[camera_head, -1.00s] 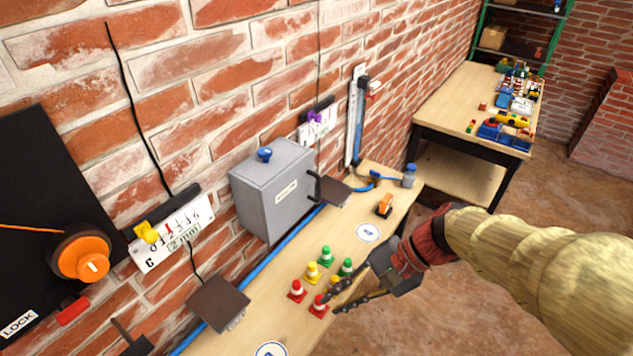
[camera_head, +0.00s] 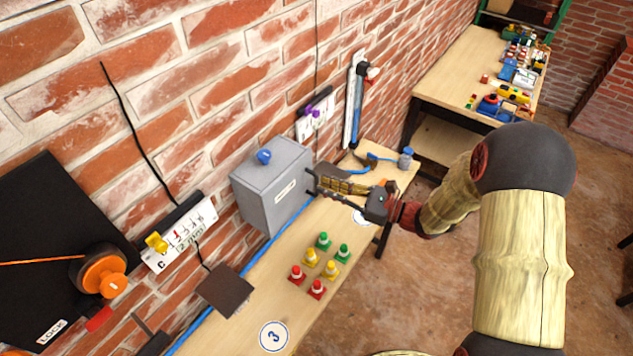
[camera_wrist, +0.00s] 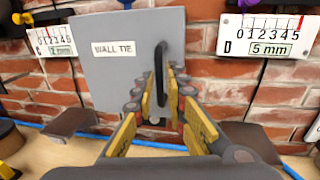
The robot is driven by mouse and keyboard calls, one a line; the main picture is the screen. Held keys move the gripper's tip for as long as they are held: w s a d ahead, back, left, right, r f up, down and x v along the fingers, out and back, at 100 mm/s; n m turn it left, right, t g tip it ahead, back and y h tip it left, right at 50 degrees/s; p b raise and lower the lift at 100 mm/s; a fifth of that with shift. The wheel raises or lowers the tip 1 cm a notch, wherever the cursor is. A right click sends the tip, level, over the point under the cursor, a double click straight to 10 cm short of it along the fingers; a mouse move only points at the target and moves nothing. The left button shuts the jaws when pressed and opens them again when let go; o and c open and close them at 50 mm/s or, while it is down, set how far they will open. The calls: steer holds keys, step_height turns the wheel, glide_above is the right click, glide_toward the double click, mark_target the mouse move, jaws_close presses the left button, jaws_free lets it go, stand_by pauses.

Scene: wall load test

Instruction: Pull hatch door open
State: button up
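The hatch is a grey metal box (camera_head: 262,200) on the brick wall, with a blue knob (camera_head: 263,157) on top. Its door (camera_wrist: 112,75) looks shut and carries a "WALL TIE" label. A black vertical bar handle (camera_wrist: 159,62) is at the door's right side in the wrist view. My gripper (camera_head: 318,181) is at the handle side of the box. In the wrist view my gripper (camera_wrist: 160,85) is open, with one finger on each side of the handle's lower part. I cannot tell whether either finger touches it. The fingers partly hide the handle in the head view.
Small red, yellow and green cones (camera_head: 319,264) stand on the wooden bench (camera_head: 255,305) below. A brown block (camera_head: 227,290) sticks out left of the box. Gauge cards (camera_head: 180,237) hang on the wall. A second table (camera_head: 455,75) stands at the back right.

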mark_target(317, 194)
steer(key=shift+x, duration=1.75)
steer(key=shift+c, duration=0.5)
jaws_close()
steer(key=shift+s, duration=0.2)
